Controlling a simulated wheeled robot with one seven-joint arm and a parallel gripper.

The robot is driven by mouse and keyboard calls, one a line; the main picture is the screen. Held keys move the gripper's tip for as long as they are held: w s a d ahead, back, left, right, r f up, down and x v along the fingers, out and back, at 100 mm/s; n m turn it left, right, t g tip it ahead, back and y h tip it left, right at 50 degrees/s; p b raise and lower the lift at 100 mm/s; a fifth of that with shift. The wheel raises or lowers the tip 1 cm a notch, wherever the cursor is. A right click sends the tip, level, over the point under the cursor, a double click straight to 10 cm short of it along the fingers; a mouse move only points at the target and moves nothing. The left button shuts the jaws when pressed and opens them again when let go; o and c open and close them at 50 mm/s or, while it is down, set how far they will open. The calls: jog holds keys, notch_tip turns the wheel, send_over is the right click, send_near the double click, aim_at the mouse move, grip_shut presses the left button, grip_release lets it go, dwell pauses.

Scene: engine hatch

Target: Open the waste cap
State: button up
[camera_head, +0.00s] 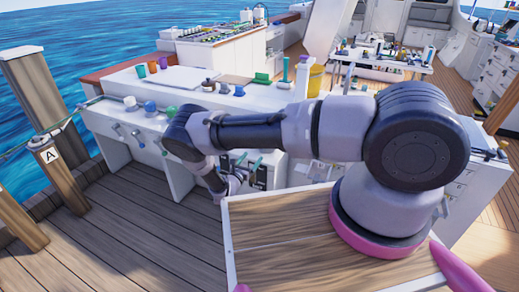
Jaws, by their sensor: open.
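Several coloured caps or knobs sit along the front left of the white counter (108,120): a white one (130,102), a blue one (150,107) and a green one (169,111). I cannot tell which thing is the waste cap. My gripper (252,176) is low at the counter's front face, below my forearm and right of these caps. It is small and partly hidden, but its jaws look open. Small fittings and a teal handle are close to it; I cannot tell whether it touches them.
Coloured cups (152,67), a green block (262,78) and a yellow bucket (316,80) stand on or behind the counter. Wooden posts (45,115) with a rope are at the left. The deck (130,225) in front is clear. A cluttered table (385,68) stands behind.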

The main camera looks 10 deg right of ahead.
jog(key=x, duration=0.8)
jog(key=shift+w+d, duration=0.1)
grip_shut()
dwell(1.2)
